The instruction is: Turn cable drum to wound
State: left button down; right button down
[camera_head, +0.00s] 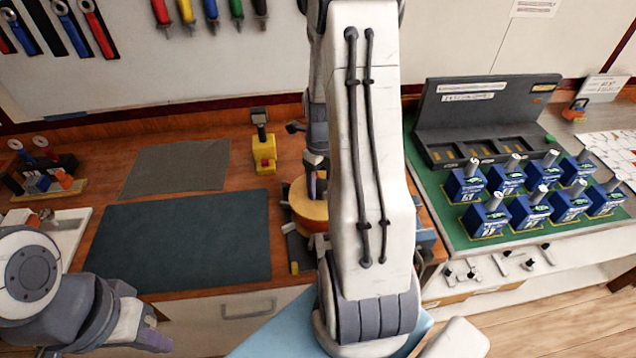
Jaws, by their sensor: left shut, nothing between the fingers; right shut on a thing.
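The cable drum (308,212), a round yellow-orange thing, sits on the wooden bench at the middle of the head view. My own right arm hides its right side. My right gripper (314,178) is at the top of the drum, shut on a part of it, probably its handle; the fingertips are mostly hidden. Which way the drum is turned cannot be told. My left gripper (152,338) is shut and empty at the lower left, in front of the bench and well away from the drum.
A dark mat (185,240) and a grey cloth (178,168) lie left of the drum. A yellow block-shaped device (264,152) stands behind it. Several blue breakers (531,208) stand on a green board (450,222) at the right. Tools hang on the back wall.

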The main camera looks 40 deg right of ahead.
jog(key=shift+c, duration=0.3)
grip_release()
jog(key=shift+r, duration=0.55)
notch_tip(320, 180, up, 9)
jog(key=b, duration=0.1)
jog(key=shift+r, duration=0.2)
